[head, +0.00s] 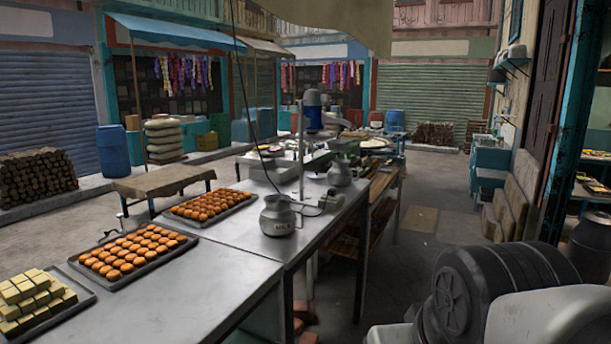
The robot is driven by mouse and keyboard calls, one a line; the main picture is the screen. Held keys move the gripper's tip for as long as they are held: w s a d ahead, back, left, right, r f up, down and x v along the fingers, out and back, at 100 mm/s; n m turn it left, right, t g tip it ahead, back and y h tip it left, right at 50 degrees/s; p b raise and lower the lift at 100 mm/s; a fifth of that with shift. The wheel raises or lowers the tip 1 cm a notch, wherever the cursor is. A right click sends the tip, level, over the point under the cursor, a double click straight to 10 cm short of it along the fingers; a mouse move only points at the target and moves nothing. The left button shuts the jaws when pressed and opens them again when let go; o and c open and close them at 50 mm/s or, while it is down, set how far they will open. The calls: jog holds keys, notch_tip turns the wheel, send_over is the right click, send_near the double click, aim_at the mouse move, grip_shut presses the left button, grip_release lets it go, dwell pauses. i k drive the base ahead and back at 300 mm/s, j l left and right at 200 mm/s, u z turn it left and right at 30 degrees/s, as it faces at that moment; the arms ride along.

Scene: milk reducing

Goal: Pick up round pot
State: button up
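A round metal pot (278,217) with a narrow neck and lettering on its side stands upright on the metal table (225,262), near the table's right side. A second, similar round pot (339,174) stands farther back on the same line of tables. Nothing of mine touches either pot. My gripper is not in view; only black and white parts of my own arm show at the lower right.
A tray of orange sweets (78,264), another tray of sweets (240,193) and a tray of yellow-green blocks (85,300) lie on the tables. A thin metal post (300,150) rises close behind the near pot. The paved aisle (420,260) right of the tables is mostly clear.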

aim_at(340, 174)
jog(key=i+l+z, duration=0.35)
jog(key=i, duration=0.55)
jog(key=i+z, duration=0.3)
jog(key=i, duration=2.2)
